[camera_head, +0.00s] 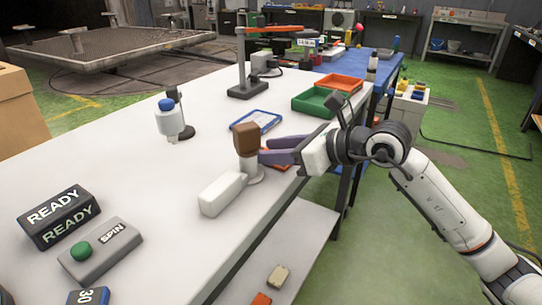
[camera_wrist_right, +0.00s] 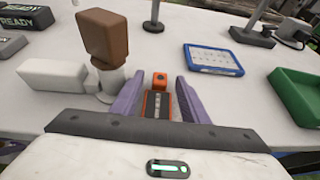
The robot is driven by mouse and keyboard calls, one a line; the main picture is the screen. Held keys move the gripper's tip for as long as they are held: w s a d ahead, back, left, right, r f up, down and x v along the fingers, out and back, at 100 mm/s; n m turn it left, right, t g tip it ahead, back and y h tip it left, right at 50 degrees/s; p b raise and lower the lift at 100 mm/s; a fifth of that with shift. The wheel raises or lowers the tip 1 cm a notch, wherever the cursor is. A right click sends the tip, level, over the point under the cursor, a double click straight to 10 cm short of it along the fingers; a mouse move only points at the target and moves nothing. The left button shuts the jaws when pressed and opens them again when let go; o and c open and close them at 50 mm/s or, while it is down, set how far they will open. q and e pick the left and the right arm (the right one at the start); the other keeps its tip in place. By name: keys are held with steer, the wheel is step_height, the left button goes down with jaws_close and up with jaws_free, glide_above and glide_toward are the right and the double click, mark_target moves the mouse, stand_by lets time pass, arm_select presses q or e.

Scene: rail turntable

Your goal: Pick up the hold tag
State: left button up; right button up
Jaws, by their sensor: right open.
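The hold tag (camera_wrist_right: 157,104) appears to be the small orange piece with a dark face in the right wrist view; its lettering is too small to read. It lies on the white table between the two purple fingers of my right gripper (camera_wrist_right: 158,84). The fingers are open, one on each side of the tag, with a gap visible beside it. In the head view my right gripper (camera_head: 266,151) reaches in from the right at the table edge, and only a little orange shows between its fingers. My left gripper is not in view.
A brown-topped handle (camera_head: 247,140) on a white block (camera_head: 222,194) stands close left of the right gripper. A blue-framed board (camera_head: 256,120) and a green bin (camera_head: 320,103) lie beyond. A READY sign (camera_head: 58,216) and SPIN button box (camera_head: 100,252) are at near left.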

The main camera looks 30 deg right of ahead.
steer(key=shift+w+a+f, duration=0.1)
steer(key=shift+w, duration=0.05)
jaws_close()
